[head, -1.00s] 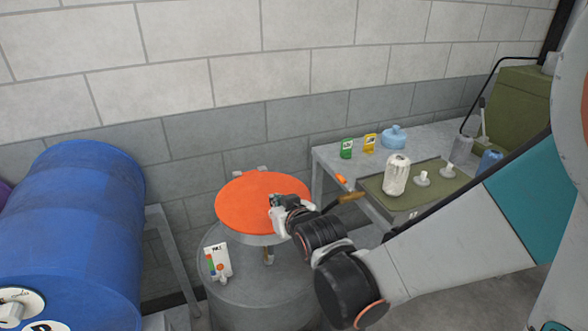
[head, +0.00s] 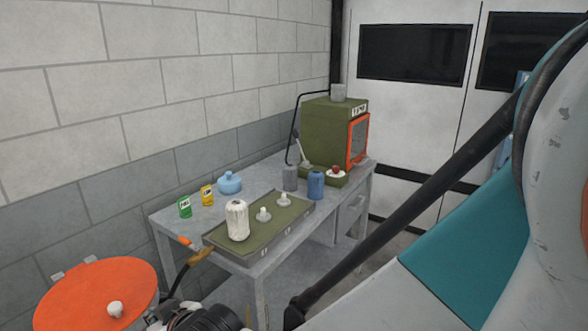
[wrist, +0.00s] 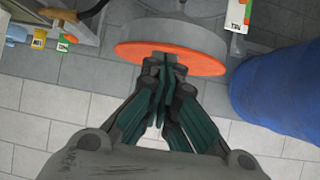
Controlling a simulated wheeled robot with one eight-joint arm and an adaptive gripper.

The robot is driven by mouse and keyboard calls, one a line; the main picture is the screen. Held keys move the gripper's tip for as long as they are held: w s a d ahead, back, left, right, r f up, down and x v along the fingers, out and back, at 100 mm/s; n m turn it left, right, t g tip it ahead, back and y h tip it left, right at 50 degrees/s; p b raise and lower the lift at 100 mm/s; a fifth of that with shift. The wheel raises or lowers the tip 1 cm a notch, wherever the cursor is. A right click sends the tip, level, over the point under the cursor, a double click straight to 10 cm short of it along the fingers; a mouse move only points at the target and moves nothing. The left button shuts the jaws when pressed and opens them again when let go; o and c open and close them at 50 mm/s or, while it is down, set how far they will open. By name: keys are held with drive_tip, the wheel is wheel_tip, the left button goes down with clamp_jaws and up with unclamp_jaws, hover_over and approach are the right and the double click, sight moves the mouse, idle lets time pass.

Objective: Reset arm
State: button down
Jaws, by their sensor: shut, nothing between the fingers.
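My gripper (wrist: 163,62) is shut and empty in the wrist view, its dark green finger pads together. The fingertips overlap the near edge of an orange round lid (wrist: 205,62) in that view; I cannot tell whether they touch it. In the head view the orange lid (head: 80,290) is at the lower left, with a small white knob (head: 115,309) on it. Only the dark wrist part of my arm shows at the bottom edge there, and the fingers are not clearly seen.
A blue barrel (wrist: 285,90) is right of the lid in the wrist view.

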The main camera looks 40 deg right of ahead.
drive_tip(key=s+d+r+g, duration=0.2)
drive_tip(key=s+d+r, duration=0.1)
drive_tip(key=s, duration=0.3)
drive_tip(key=s+d+r+m+g+h, duration=0.1)
drive_tip(key=s+d+r+g, duration=0.1)
drive_tip(key=s, duration=0.4)
drive_tip(key=shift+s+d+r+m+h, duration=0.25)
drive_tip(key=shift+d+r, duration=0.2)
drive_tip(key=shift+d, duration=0.55)
drive_tip(key=shift+w, duration=0.1)
